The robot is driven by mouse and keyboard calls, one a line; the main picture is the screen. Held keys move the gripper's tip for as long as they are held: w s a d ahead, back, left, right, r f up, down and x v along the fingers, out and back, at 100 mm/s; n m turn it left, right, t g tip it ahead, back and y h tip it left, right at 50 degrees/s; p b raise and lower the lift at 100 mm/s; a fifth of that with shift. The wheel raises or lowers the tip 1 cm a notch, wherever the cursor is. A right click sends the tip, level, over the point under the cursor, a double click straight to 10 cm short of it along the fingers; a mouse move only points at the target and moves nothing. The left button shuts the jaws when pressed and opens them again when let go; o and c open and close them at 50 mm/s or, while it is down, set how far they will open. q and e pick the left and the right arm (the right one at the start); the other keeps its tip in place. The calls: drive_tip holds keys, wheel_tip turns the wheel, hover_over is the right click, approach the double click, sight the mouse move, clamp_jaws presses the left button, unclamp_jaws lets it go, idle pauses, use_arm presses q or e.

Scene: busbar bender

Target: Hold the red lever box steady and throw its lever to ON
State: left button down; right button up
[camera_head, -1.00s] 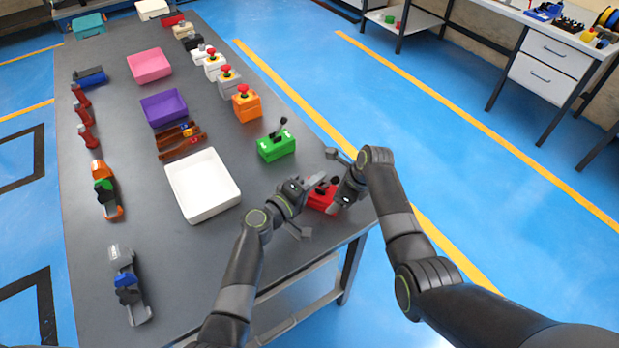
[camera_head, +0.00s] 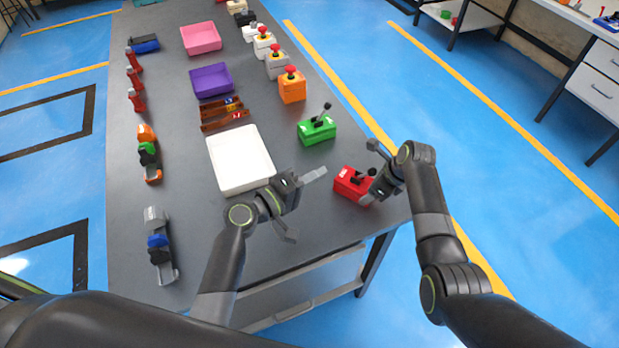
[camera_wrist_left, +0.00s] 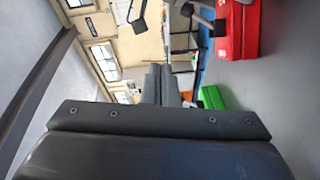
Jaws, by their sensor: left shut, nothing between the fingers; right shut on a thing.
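The red lever box (camera_head: 347,186) sits on the table near its front right corner. Its short black lever (camera_head: 359,179) shows on top and appears to lean right, partly close to my right gripper. I cannot read an ON mark. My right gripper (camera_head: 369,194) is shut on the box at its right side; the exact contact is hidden. My left gripper (camera_head: 318,173) is shut and empty, left of the box and apart from it. In the left wrist view its fingers (camera_wrist_left: 161,85) are together, and the red box (camera_wrist_left: 242,30) shows at upper right.
A green lever box (camera_head: 317,132) stands behind the red one; it also shows in the left wrist view (camera_wrist_left: 214,99). A white tray (camera_head: 266,152) lies behind my left gripper. An orange button box (camera_head: 292,88) stands farther back. The table's front is clear.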

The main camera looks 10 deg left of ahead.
use_arm(q)
drive_tip(key=shift+v, duration=0.9)
drive_tip(key=shift+r, duration=0.15)
use_arm(e)
drive_tip(key=o, duration=1.2)
drive_tip(key=shift+o, duration=0.2)
drive_tip(key=shift+r, duration=0.15)
